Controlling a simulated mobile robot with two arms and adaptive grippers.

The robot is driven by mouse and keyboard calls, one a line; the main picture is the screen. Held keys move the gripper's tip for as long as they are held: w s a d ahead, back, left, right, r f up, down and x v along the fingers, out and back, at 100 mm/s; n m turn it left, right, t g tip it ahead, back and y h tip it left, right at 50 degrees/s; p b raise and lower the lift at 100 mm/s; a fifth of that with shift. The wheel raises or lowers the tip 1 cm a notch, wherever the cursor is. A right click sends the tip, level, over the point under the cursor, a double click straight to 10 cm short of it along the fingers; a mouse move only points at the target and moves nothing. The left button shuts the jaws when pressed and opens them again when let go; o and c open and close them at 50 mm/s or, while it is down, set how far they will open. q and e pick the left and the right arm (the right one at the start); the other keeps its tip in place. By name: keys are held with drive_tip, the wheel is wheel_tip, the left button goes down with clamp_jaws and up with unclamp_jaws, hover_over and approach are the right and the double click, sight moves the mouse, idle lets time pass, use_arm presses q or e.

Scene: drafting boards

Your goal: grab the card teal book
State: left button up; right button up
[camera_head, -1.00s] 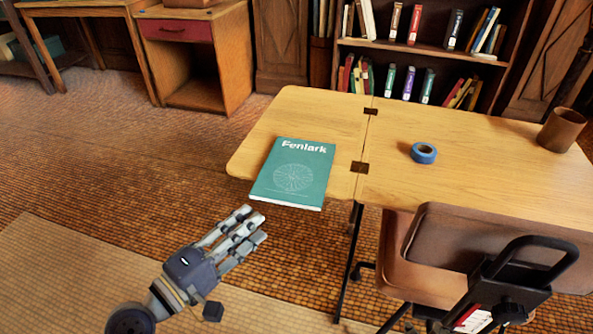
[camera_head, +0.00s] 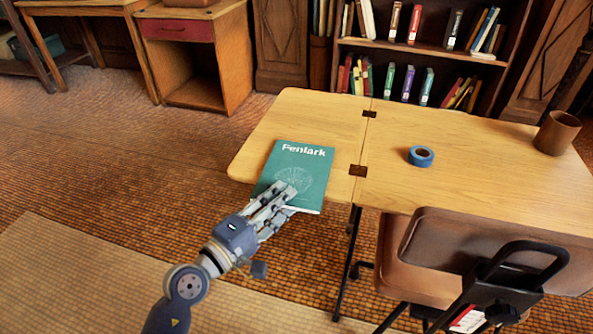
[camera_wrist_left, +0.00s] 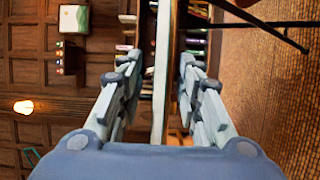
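The teal book (camera_head: 305,165), with "Fenlark" and a round line drawing on its cover, lies flat on the wooden table's left part (camera_head: 255,150). Its front edge overhangs the table's front edge. My left gripper (camera_head: 285,192) is at that overhanging edge, with its upper fingers over the cover's lower part. In the left wrist view the book (camera_wrist_left: 160,90) shows edge-on between the two sets of fingers of my left gripper (camera_wrist_left: 159,62). Gaps show on both sides, so the gripper is open around the edge. My right gripper is not in view.
A blue tape roll (camera_head: 421,156) and a brown cup (camera_head: 556,133) stand on the table's right part. A brown chair (camera_head: 430,255) is pushed up at the front right. A bookshelf (camera_head: 420,55) stands behind. The floor left of the table is clear.

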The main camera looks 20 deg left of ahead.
use_arm(q)
drive_tip(key=shift+w+d, duration=0.25)
drive_tip(key=shift+w, duration=0.2)
clamp_jaws()
